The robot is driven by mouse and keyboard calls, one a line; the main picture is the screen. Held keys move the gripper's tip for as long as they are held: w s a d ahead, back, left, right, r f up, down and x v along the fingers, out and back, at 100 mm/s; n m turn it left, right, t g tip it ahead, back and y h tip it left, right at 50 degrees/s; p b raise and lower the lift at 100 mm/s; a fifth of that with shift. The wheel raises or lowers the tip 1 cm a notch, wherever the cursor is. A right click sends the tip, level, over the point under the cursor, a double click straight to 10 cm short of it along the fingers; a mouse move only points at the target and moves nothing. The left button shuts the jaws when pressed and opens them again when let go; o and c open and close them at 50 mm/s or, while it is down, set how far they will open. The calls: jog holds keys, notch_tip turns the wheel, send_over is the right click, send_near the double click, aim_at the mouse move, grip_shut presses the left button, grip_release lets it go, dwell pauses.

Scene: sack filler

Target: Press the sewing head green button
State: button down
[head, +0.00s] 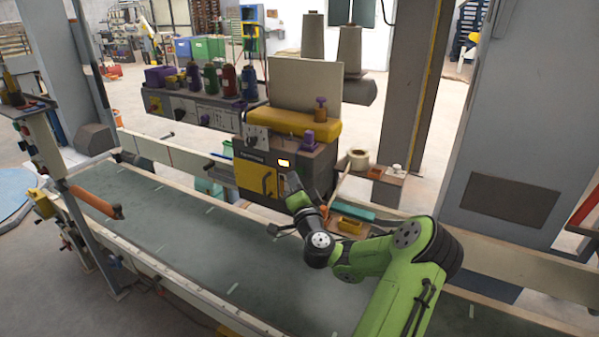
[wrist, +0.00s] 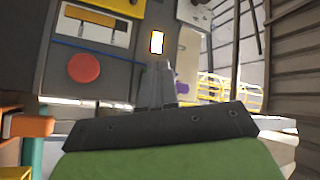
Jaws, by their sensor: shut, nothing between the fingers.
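The sewing head (head: 262,170) is a dark grey and yellow machine body beside the conveyor, in the middle of the head view. A small lit yellow-white rectangle (head: 284,162) is on its front; it also shows in the wrist view (wrist: 157,42), just beyond my fingertips. A round red button (wrist: 84,68) is on the same dark panel, left of my fingers. I cannot make out a green button in either view. My gripper (wrist: 157,72) is shut and empty, pointing at the panel near the lit rectangle. In the head view it is close to the machine's right front; contact cannot be told.
The green conveyor belt (head: 190,225) runs below the machine. Thread spools (head: 228,80) stand on top at the left. An orange tray (head: 349,226) and a teal bar (head: 352,210) lie right of my gripper. A grey column (head: 408,80) stands behind.

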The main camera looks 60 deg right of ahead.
jog(key=shift+d, duration=0.4)
